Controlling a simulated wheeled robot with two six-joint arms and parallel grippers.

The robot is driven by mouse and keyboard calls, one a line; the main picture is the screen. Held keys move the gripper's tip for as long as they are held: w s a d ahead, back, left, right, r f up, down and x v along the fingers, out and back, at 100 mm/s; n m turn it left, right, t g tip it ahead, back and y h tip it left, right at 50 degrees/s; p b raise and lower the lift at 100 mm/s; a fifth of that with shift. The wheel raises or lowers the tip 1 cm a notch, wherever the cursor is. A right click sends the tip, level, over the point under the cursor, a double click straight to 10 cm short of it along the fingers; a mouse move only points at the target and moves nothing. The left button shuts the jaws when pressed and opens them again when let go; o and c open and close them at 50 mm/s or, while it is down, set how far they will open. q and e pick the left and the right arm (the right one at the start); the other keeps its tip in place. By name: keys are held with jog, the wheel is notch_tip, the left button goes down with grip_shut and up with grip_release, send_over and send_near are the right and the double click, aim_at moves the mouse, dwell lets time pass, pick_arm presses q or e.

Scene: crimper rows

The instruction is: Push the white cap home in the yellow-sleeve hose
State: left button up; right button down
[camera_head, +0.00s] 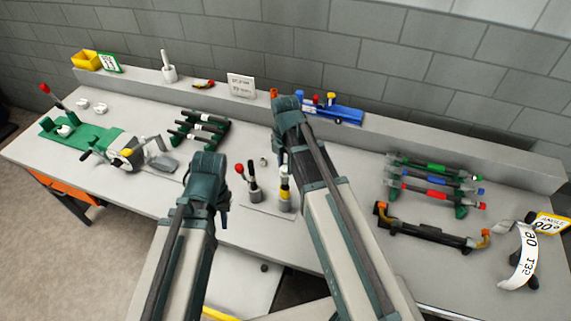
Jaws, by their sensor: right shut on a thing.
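The yellow-sleeve hose (285,184) stands upright in a grey holder at the middle of the bench, just left of my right arm. A small pale piece, seemingly the white cap (284,170), shows at its top end. How deep it sits cannot be told. My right gripper (281,148) is above the hose, mostly hidden by its own wrist, shut and seemingly on the cap. My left gripper (223,202) is left of the hose, over the bench. Its fingertips are mostly hidden behind its wrist, and it is apart from the hose.
A red-knobbed lever (240,169) and a dark upright piece stand between my grippers. Racks of banded hoses (200,128) lie back left and right (435,182). A green crimper (112,140) is at left, a black tool (430,228) at right. A ledge (400,140) bounds the back.

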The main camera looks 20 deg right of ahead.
aim_at(285, 168)
jog(key=shift+f, duration=0.15)
jog(key=shift+c, duration=2.3)
grip_release()
notch_tip(285, 168, up, 14)
jog(key=p, duration=1.3)
jog(key=shift+p, duration=0.4)
jog(key=shift+f, duration=0.1)
jog(key=s+a+f+m+b, duration=0.5)
jog(key=s+f+m+b, duration=0.2)
jog(key=f+m+b, duration=0.2)
jog(key=s+a+f+m+h+b, duration=0.1)
jog(key=s+a+f+m+b, duration=0.4)
jog(key=f+m+b, duration=0.5)
jog(key=shift+s+a+f+m+b, duration=0.35)
jog(key=shift+s+m, duration=0.35)
jog(key=shift+s, duration=0.55)
